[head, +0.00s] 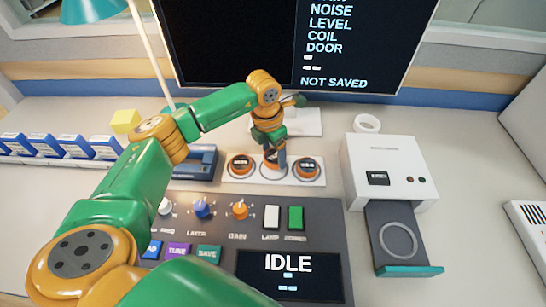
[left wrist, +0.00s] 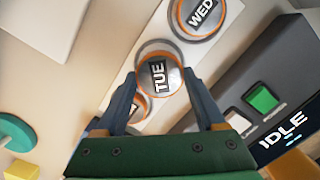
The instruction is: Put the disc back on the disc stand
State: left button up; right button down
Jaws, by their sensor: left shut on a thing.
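The disc stand (head: 232,178) is a white plate behind the control panel, with three round places in a row. Grey discs with orange rims sit at its left end (head: 240,166) and right end; the right one reads WED (left wrist: 203,12) in the left wrist view. My left gripper (head: 274,160) points down over the middle place. It is shut on the TUE disc (left wrist: 160,76), with one finger on each side. The disc is over the middle place; I cannot tell whether it touches the stand. The gripper partly hides it in the head view. My right gripper is not in view.
A white reader (head: 390,165) with an open drawer (head: 398,262) and an empty ring mark stands at the right. The control panel (head: 225,225) with knobs, buttons and an IDLE screen lies in front. A monitor stands behind. A white ring (head: 367,123) lies behind the reader.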

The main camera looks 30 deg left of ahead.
aim_at(272, 156)
pick_arm(q)
notch_tip(272, 156, down, 3)
jog(key=shift+r+p, duration=0.1)
jog(key=shift+p, duration=0.4)
jog(key=shift+f, duration=0.3)
jog(key=shift+f+b, duration=0.15)
jog(key=shift+b, duration=0.15)
jog(key=o, duration=1.4)
jog(key=shift+r, duration=0.4)
jog(key=r, duration=0.7)
jog(key=s+r+b, duration=0.1)
jog(key=r, duration=0.3)
jog(key=shift+s+a+r, duration=0.1)
jog(key=shift+a+r, duration=0.2)
jog(key=shift+a, duration=0.05)
